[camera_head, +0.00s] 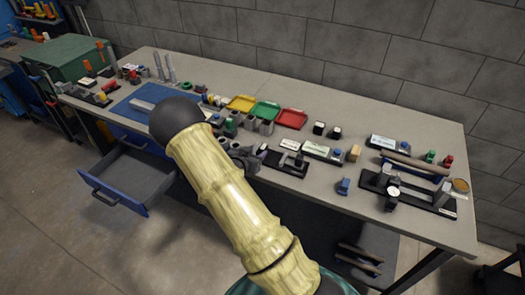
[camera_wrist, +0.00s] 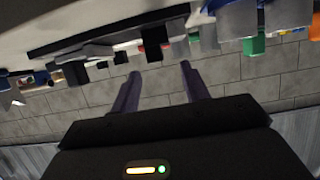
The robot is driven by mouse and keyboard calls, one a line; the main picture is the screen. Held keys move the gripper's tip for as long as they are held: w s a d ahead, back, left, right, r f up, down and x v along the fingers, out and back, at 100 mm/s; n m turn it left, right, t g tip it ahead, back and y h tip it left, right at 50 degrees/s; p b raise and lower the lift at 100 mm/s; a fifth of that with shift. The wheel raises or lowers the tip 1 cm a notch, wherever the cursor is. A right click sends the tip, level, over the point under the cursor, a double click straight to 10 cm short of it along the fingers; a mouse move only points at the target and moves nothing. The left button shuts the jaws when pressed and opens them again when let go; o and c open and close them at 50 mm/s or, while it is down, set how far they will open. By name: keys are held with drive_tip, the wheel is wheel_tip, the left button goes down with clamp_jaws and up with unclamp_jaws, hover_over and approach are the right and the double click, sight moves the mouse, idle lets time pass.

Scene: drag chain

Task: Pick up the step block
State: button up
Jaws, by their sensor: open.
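My gripper (camera_wrist: 160,70) is open in the wrist view, its two dark fingers apart with nothing held between them. The wrist view looks upside down, with the bench along the top and the wall below. I cannot tell for sure which piece is the step block. Grey blocks (camera_wrist: 238,20) stand at the upper right of the wrist view, and a small black block (camera_wrist: 153,42) shows just beyond the fingertips, apart from them. In the head view my pale arm crosses the middle and hides part of the bench; the gripper is not clear there.
The long bench (camera_head: 345,105) holds yellow, green and red trays (camera_head: 291,118), a blue mat (camera_head: 125,109) and a black fixture (camera_head: 425,196) at right. An open drawer (camera_head: 130,175) juts out at the front left. The brick wall (camera_head: 350,40) stands behind.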

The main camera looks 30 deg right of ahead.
sight(262, 149)
drive_tip(key=shift+d, duration=0.1)
drive_tip(key=shift+w+d+p, duration=0.15)
drive_tip(key=shift+d+p, duration=0.1)
drive_tip(key=shift+p, duration=0.05)
drive_tip(key=x, duration=0.2)
drive_tip(key=p+x, duration=0.1)
drive_tip(key=x, duration=0.1)
drive_tip(key=shift+d+f+p, duration=0.3)
drive_tip(key=shift+f, duration=0.05)
drive_tip(key=shift+c, duration=0.4)
clamp_jaws()
